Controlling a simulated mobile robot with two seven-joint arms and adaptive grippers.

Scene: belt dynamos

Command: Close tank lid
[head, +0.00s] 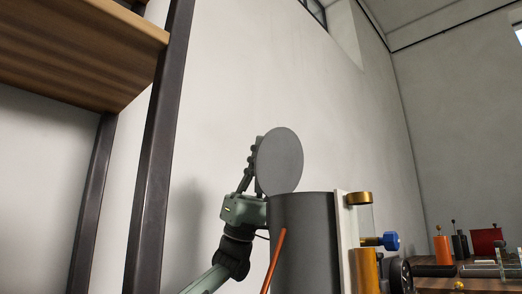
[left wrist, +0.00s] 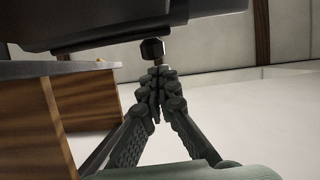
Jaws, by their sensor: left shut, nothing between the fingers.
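The tank (head: 305,245) is a dark grey upright cylinder at the lower middle of the head view. Its round grey lid (head: 281,160) stands raised, nearly upright, above the tank's left rim, so the tank is open. My left gripper (head: 253,160) is behind the lid's left edge, and the lid partly hides its fingers. In the left wrist view, my left gripper (left wrist: 158,80) is shut and empty, with its fingertips just below a small dark knob (left wrist: 152,48). I cannot tell whether they touch. My right gripper is not in view.
A shelf with dark posts (head: 160,150) stands at the left. An orange rod (head: 274,258) crosses in front of the tank. Brass fittings with a blue knob (head: 390,241) stand right of it. A wooden table (head: 480,285) holds several small items. Open wall lies behind.

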